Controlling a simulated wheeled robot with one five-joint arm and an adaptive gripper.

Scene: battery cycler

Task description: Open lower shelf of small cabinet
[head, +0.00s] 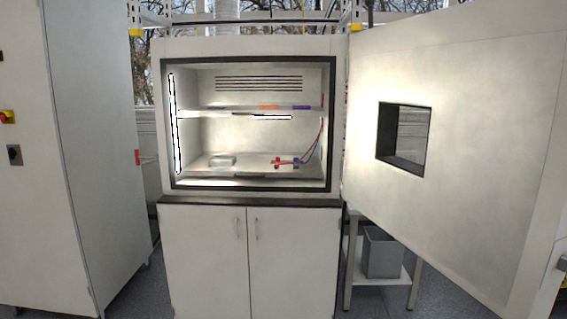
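The small cabinet (245,47) stands in the middle of the head view. Its large front door (478,140), with a square window, is swung wide open to the right. Inside, a lower shelf (250,159) lies near the chamber floor. A small clear tray (222,161) sits on its left part, and red and blue connectors (288,162) with cables sit on its right part. The lower shelf appears to be inside the chamber, behind the black front frame. An upper shelf (205,109) is above it. My gripper is not in view.
A base cupboard (205,265) with two shut doors supports the cabinet. A tall grey cabinet (105,150) stands at the left. At right, a stand (349,285) holds a grey bin (382,253) below the open door. No object blocks the chamber opening.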

